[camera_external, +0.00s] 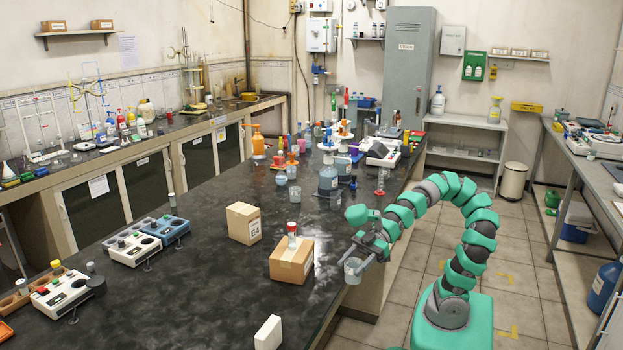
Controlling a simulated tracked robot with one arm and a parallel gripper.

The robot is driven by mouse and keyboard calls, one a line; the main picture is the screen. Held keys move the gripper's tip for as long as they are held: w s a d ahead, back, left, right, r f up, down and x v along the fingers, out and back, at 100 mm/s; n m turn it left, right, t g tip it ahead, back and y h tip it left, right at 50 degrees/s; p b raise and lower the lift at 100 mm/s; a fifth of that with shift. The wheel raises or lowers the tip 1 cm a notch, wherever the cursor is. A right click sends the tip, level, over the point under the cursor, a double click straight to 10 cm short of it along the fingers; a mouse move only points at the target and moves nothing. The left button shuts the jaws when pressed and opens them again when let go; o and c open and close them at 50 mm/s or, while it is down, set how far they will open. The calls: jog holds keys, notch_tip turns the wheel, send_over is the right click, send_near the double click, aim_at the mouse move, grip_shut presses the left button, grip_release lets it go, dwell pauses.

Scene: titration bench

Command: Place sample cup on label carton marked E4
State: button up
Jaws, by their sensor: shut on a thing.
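A small pale grey sample cup (352,276) is held upright by my gripper (357,264). The jaws are shut on the cup, near the right edge of the black bench (205,300). The brown label carton marked E4 (240,224) stands on the bench, to the left of and behind my gripper. Its mark faces right, and its top is bare. My gripper and the cup are apart from this carton.
A wider taped carton (285,268) stands between my gripper and the E4 carton, with a red-capped vial (292,238) on top. A white block (268,333) stands at the front. Bottles and cups crowd the bench behind, including a grey-blue pump bottle (328,180).

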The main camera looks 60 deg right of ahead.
notch_tip(320, 180, up, 18)
jog(key=w+r+m+t+h+p, duration=0.2)
jog(key=w+r+m+t+p, duration=0.1)
jog(key=w+p, duration=0.65)
jog(key=w+d+f+m+t+h+p, duration=0.1)
jog(key=w+d+m+t+h+p, duration=0.15)
jog(key=w+d+p, duration=0.7)
jog(key=w+d+f+m+t+h+p, duration=0.3)
jog(key=w+d, duration=0.4)
jog(key=w, duration=0.6)
send_over(242, 208)
jog(key=s, duration=0.2)
jog(key=shift+m+g, duration=0.35)
jog(key=shift+g, duration=0.1)
jog(key=f, duration=0.5)
jog(key=shift+w+f+p, duration=0.1)
jog(key=shift+w+p, duration=0.1)
jog(key=shift+p, duration=0.2)
jog(key=shift+w+a+f, duration=0.1)
jog(key=shift+w+f, duration=0.1)
jog(key=shift+w, duration=0.45)
jog(key=shift+f, duration=1.65)
